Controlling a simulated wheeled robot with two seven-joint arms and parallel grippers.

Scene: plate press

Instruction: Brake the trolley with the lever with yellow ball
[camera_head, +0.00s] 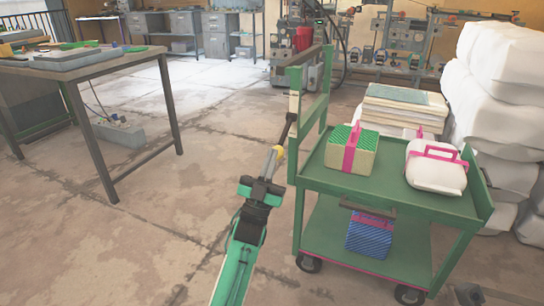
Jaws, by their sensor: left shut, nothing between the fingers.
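A green trolley (388,197) with two shelves stands right of centre. On its left upright a dark brake lever (289,129) slopes down to a small yellow ball (280,152) at its lower end. My left gripper (272,161) reaches up from the bottom and is shut with nothing held. Its fingertips are right beside the yellow ball and partly cover it. I cannot tell whether they touch it. My right gripper is out of view.
A green-topped box (352,151) and a white bundle (435,167) with pink straps lie on the upper shelf; a blue box (368,236) sits below. White sacks (505,100) are stacked at right. A workbench (88,66) stands at left. Floor between is clear.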

